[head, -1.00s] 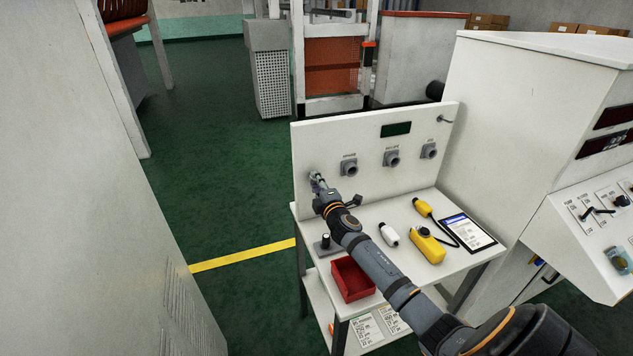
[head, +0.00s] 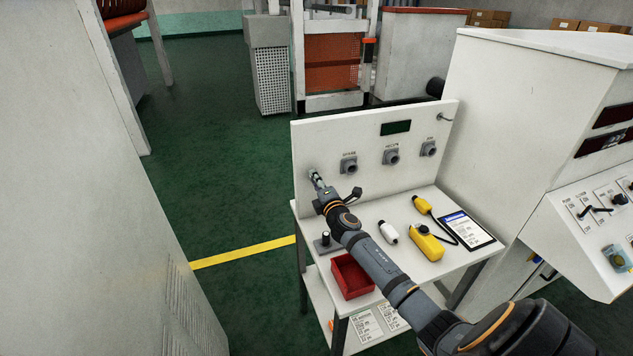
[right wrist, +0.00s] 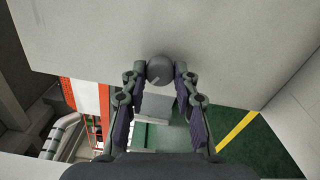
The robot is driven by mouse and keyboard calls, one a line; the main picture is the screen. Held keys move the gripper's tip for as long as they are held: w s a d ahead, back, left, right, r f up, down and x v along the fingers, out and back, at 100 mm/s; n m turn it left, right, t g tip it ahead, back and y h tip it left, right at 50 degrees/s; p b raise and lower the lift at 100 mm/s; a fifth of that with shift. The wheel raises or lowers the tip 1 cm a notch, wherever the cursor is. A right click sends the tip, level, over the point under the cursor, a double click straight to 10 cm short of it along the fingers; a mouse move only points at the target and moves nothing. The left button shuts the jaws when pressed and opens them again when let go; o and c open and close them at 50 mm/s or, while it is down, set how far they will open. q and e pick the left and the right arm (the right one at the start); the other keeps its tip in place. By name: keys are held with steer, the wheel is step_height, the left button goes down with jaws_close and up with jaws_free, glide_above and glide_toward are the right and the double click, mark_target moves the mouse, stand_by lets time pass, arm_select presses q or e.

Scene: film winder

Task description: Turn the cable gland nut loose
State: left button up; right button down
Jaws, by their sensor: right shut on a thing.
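The cable gland nut (right wrist: 160,70) is a dark grey round piece against the white upright panel (head: 330,140). It sits between the fingertips of my right gripper (right wrist: 160,80), which is shut on it. In the head view my right gripper (head: 316,178) reaches the left end of the panel, and its fingers hide the nut there. A light line shows across the nut's face. I cannot tell whether its thread has loosened. My left gripper is not in view.
Three grey connectors, one of them at the middle (head: 391,157), stick out of the panel. On the bench lie a white cylinder (head: 388,233), a yellow handheld box (head: 426,245) and a tablet (head: 466,230). A red bin (head: 352,277) is at the front. A white cabinet (head: 500,120) stands to the right.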

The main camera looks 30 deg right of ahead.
steer(key=c, duration=1)
jaws_free()
steer(key=v, duration=1.2)
